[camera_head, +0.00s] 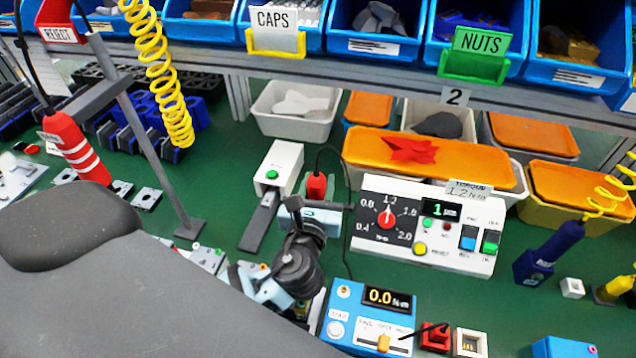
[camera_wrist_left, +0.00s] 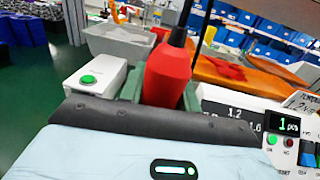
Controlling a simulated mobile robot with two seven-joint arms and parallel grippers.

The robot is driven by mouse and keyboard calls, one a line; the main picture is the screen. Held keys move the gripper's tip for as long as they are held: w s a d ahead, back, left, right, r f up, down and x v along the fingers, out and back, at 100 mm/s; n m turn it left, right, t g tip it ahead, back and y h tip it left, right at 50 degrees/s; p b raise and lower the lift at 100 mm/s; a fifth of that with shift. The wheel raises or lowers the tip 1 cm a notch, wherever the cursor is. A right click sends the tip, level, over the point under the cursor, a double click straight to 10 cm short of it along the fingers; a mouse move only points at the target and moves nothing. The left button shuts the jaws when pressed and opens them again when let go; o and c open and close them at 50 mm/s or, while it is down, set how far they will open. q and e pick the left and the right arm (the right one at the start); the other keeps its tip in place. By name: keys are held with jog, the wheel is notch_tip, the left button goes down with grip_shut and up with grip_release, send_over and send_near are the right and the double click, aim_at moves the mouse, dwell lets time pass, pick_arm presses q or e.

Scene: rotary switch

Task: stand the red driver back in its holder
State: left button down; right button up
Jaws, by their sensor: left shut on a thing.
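The red driver (camera_head: 316,186), with a black cable at its top, stands roughly upright in my left gripper (camera_head: 314,206), left of the torque controller. In the left wrist view the red driver (camera_wrist_left: 168,75) shows between the green finger parts of the left gripper (camera_wrist_left: 160,92), which is shut on it. Its lower end is hidden behind the gripper. A small red block (camera_head: 435,337) with a dark top, possibly the holder, sits at the front, right of the blue torque meter. My right gripper is not in view.
The white torque controller (camera_head: 462,240) stands close right of the gripper. The blue torque meter (camera_head: 362,312) is nearer the front. A white box with a green button (camera_head: 278,168) is behind left. A blue driver (camera_head: 560,240) stands at right. Bins line the back.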

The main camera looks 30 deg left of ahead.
pick_arm(q)
jog(key=shift+f, duration=0.35)
dwell(1.0)
jog(key=c, duration=0.9)
grip_release()
jog(key=shift+f, duration=0.15)
jog(key=shift+v, duration=4)
